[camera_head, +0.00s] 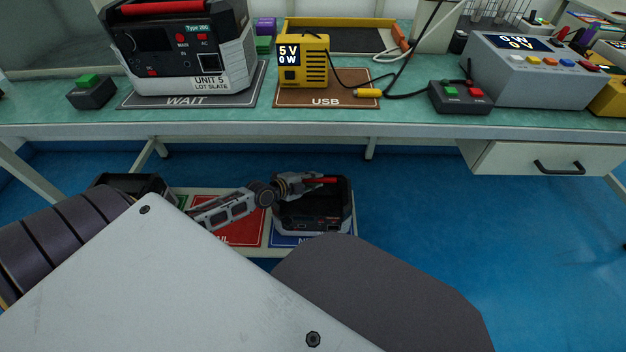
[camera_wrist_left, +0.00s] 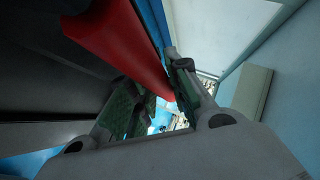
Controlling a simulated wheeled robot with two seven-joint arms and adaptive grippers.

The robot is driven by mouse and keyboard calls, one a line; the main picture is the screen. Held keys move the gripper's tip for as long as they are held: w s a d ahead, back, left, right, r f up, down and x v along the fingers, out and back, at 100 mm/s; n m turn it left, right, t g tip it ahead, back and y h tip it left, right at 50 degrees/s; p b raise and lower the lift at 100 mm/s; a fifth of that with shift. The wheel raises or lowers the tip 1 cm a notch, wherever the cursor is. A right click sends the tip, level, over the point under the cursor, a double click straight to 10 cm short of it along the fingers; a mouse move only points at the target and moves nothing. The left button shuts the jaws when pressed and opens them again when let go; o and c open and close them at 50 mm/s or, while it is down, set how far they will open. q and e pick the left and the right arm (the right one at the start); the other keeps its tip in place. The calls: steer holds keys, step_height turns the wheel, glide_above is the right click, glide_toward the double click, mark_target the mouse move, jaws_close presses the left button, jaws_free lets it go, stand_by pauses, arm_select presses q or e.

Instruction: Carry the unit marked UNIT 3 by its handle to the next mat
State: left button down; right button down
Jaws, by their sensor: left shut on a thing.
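A dark unit (camera_head: 315,217) with a red handle (camera_head: 330,180) sits at the blue mat (camera_head: 283,240) on a low platform below the bench. Its number is too small to read, so I cannot tell whether it is UNIT 3. My left gripper (camera_head: 312,182) is at this handle and shut on it. In the left wrist view the red handle (camera_wrist_left: 118,40) runs between the green-padded fingers of the gripper (camera_wrist_left: 160,100). The head view does not show whether the unit rests on the mat or hangs just above it. My right gripper is not in view.
A red mat (camera_head: 240,235) lies left of the blue one, and another dark unit (camera_head: 140,183) stands further left, partly hidden by my body. On the bench stand UNIT 5 (camera_head: 180,55) on the WAIT mat and a yellow USB tester (camera_head: 303,62). Blue floor at right is clear.

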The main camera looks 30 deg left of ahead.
arm_select(q)
steer(key=shift+w+r, duration=0.2)
steer(key=shift+r, duration=0.2)
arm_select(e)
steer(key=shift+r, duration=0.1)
arm_select(q)
steer(key=c, duration=1.6)
jaws_free()
steer(key=shift+s+f, duration=0.25)
steer(key=shift+f, duration=0.15)
steer(key=shift+o, duration=1.3)
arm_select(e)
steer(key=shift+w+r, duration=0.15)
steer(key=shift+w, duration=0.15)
arm_select(q)
steer(key=shift+s+r, duration=0.1)
